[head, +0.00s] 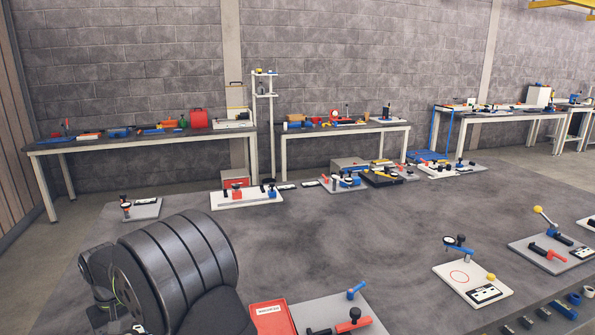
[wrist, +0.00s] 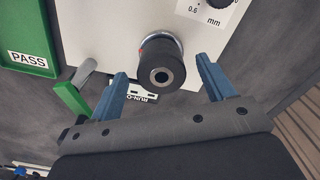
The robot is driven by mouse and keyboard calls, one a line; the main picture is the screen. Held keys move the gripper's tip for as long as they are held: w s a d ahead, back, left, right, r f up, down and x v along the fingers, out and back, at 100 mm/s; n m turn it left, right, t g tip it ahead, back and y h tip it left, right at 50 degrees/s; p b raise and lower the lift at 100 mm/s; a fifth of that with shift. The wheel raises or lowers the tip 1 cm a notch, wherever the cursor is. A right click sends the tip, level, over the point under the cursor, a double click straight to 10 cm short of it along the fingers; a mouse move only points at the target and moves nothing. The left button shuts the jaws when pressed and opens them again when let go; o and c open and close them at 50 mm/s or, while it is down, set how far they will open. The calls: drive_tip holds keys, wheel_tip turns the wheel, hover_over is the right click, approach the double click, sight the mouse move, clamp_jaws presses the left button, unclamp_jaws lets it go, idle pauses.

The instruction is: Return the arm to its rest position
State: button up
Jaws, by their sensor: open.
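My gripper (wrist: 162,66) shows in the wrist view with its two blue fingers spread wide. A black round knob or cylinder (wrist: 161,70) with a steel collar stands on a light plate (wrist: 125,18), in the picture between the fingertips. Clear gaps show on both sides of it, and nothing is held. How far it is from the fingers in depth I cannot tell. In the head view, my large dark arm links fill the lower left, and the gripper cannot be made out there.
Near the fingers are a green PASS tray (wrist: 22,42), a green lever (wrist: 72,98) and a black dial (wrist: 222,12). In the head view, a red bin (head: 272,318) and a white fixture plate (head: 473,285) stand on the grey table (head: 350,235), whose middle is clear.

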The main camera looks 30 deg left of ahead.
wheel_tip(320, 180, down, 4)
drive_tip(key=shift+r, duration=0.4)
wheel_tip(320, 180, up, 17)
wheel_tip(320, 180, down, 18)
drive_tip(key=shift+r, duration=0.25)
wheel_tip(320, 180, up, 6)
drive_tip(key=shift+f, duration=0.1)
drive_tip(key=shift+r, duration=0.75)
